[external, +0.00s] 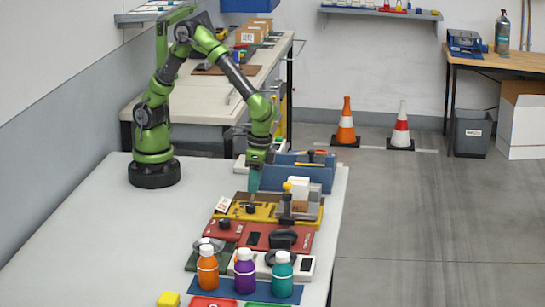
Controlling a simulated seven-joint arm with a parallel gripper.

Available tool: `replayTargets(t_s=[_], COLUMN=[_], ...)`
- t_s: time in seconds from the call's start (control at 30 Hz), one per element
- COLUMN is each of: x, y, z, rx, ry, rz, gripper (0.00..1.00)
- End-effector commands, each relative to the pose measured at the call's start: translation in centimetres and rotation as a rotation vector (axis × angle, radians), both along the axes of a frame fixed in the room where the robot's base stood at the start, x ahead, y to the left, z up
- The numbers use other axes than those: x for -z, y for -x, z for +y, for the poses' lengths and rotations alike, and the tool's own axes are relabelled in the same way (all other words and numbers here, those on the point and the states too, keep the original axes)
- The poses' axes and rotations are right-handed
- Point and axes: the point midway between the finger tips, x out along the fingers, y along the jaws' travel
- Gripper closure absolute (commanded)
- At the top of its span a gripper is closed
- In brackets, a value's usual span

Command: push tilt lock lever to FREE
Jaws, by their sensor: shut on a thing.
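A yellow panel (264,213) lies on the white table, among several device panels. My gripper (253,190) points straight down over its left part, with its fingertips close together. It is shut on what looks like a thin upright lever (252,199) on this panel, just above a black round base (251,209). The lever is mostly hidden by the fingers, and its FREE marking is too small to read. A black post with a yellow top (287,187) stands at the right of the panel. A small white label card (223,204) is at its left edge.
A blue bin (300,172) and a white box (299,188) stand behind and right of my gripper. Red panels (268,237) lie in front, then orange (207,271), purple (245,271) and teal (282,274) bottles. The table's left side (110,240) is clear.

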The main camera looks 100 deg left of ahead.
Motion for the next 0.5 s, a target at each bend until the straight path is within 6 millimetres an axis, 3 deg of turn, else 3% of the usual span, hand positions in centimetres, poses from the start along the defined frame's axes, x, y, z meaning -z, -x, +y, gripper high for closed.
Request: replayTargets(t_s=[0.5], x=[0.4], y=[-1.7], z=[-0.1], rx=[-0.004], ry=[0.001], rz=[0.191], gripper=[1.00])
